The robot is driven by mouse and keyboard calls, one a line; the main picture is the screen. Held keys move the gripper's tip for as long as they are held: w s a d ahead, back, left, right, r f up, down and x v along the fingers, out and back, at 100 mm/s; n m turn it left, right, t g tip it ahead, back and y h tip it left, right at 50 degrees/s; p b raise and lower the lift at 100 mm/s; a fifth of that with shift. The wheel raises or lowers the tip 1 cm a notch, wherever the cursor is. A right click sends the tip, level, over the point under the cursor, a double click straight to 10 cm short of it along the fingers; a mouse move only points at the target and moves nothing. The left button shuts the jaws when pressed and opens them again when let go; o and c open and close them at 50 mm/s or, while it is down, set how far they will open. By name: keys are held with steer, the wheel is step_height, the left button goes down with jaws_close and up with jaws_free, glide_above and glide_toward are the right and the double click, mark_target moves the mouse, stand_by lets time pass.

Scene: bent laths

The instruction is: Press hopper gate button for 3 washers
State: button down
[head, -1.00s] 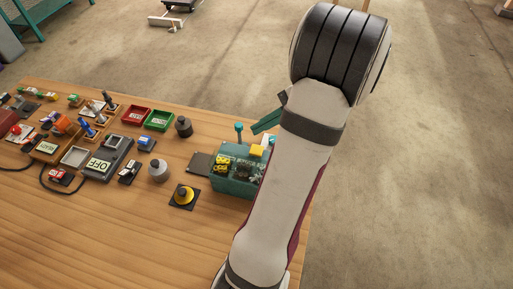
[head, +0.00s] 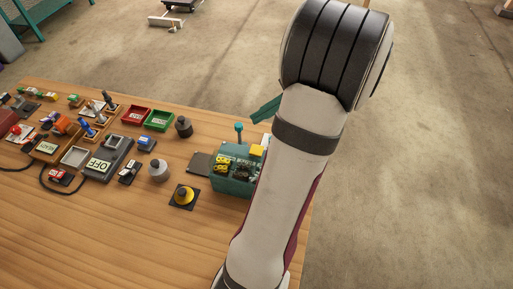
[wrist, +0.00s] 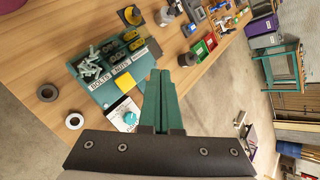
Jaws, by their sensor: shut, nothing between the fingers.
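A teal parts box (head: 232,187) stands at the table's right end, partly hidden behind my arm in the head view. In the wrist view the box (wrist: 106,92) has labelled compartments, among them BOLTS and NUTS, and pale bolts lie in one. A yellow pad (wrist: 124,82) sits on its edge. Beside it is a white panel with a round teal knob (wrist: 126,115). My gripper (wrist: 160,73) is shut and empty, its teal fingers to the right of the panel in the wrist view. In the head view one finger (head: 265,109) shows past my arm. I cannot make out a washer-gate button.
A yellow round button on a dark plate (head: 184,196) and a grey knob (head: 158,170) stand left of the box. Red (head: 136,118) and green (head: 159,120) trays lie behind. Two rings, one dark (wrist: 48,92) and one white (wrist: 74,121), lie near the box.

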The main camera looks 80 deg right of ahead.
steer(key=shift+f, duration=0.15)
glide_toward(253, 148)
steer(key=shift+w+a+f, duration=0.2)
steer(key=shift+w+f, duration=0.25)
steer(key=shift+w, duration=0.35)
steer(key=shift+w+a+f, duration=0.2)
steer(key=shift+w+f, duration=0.25)
steer(key=shift+w, duration=0.4)
steer(key=shift+w+a+f, duration=0.25)
steer(key=shift+w+f, duration=0.2)
steer(key=shift+w, duration=0.35)
steer(key=shift+f, duration=0.1)
steer(key=shift+f, duration=0.3)
steer(key=shift+f, duration=0.75)
stand_by(0.8)
steer(key=shift+r, duration=1.2)
steer(key=shift+r, duration=0.1)
steer(key=shift+r, duration=2.4)
